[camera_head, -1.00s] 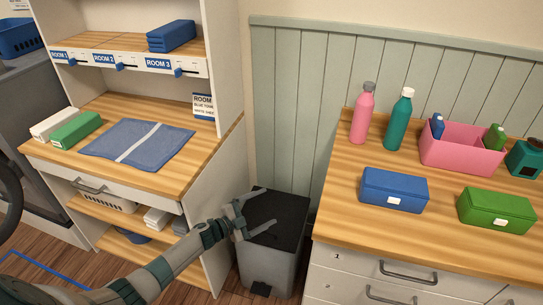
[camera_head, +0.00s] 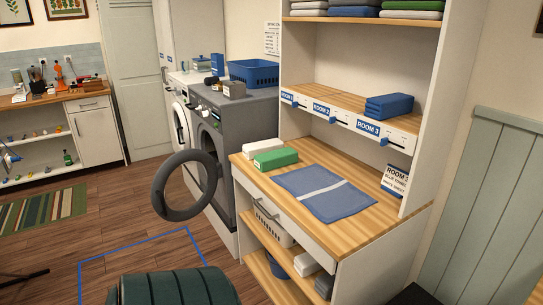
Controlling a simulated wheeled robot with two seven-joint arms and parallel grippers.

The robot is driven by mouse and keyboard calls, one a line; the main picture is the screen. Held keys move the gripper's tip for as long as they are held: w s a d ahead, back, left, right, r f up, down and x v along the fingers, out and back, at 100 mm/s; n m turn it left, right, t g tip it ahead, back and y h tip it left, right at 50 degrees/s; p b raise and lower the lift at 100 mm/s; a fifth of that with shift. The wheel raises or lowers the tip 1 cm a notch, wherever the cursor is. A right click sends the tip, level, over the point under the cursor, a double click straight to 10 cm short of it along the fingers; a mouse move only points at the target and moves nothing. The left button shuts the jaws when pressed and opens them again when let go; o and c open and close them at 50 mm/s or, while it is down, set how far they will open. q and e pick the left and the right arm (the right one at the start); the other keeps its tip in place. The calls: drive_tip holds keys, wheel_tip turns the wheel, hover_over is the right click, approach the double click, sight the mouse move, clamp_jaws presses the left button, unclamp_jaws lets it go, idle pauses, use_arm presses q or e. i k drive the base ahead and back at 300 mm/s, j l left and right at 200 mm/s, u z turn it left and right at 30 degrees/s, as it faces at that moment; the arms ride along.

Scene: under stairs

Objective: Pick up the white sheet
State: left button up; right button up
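A white folded bundle (camera_head: 263,149) lies at the left end of the wooden counter (camera_head: 375,215), behind a green bundle (camera_head: 276,159). A pale stack (camera_head: 307,264) sits on the low shelf under the counter. I cannot tell which of these is the sheet. A sign (camera_head: 394,181) on the counter has text about a room, a blue towel and a white sheet. Neither gripper is in view; only a green link of my arm shows at the bottom.
A blue cloth with a white stripe (camera_head: 325,192) lies flat on the counter. A blue folded towel (camera_head: 389,105) is on the Room 3 shelf. A washer's open round door (camera_head: 186,186) juts out left of the unit. Floor (camera_head: 125,215) is clear there.

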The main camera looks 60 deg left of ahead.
sight(249, 150)
drive_tip(key=u, duration=0.95)
drive_tip(key=i+j+u, duration=0.1)
drive_tip(key=u, duration=2.7)
drive_tip(key=i+l+u, duration=0.1)
drive_tip(key=u, duration=1.8)
drive_tip(key=l+u, duration=0.1)
drive_tip(key=u, duration=0.8)
drive_tip(key=k+u, duration=0.1)
drive_tip(key=u, duration=0.85)
drive_tip(key=k+l+u, duration=0.15)
drive_tip(key=u, duration=0.25)
drive_tip(key=k+z, duration=0.4)
drive_tip(key=i, duration=0.05)
